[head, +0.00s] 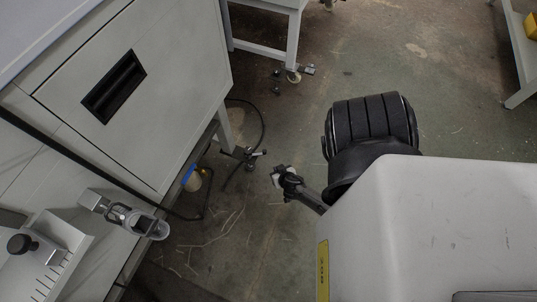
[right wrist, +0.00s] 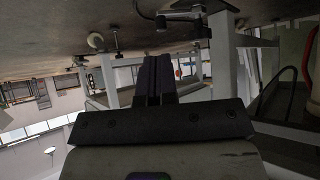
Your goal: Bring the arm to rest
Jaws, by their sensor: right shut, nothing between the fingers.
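My right arm (head: 430,220) comes in from the lower right in the head view, with a large pale housing and a ribbed black joint. My right gripper (head: 281,174) is at its far end, over the open floor and apart from the cabinet. In the right wrist view its two dark fingers (right wrist: 154,78) lie side by side, shut, with nothing between them. The wrist picture is tilted upside down, with the floor at the top. My left gripper is not in view.
A pale cabinet (head: 150,90) with a recessed black handle (head: 113,86) fills the upper left. A metal fitting (head: 125,215) juts out from the equipment at lower left. A white table leg (head: 293,45) stands at the back. The floor (head: 225,235) between cabinet and arm is mostly clear.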

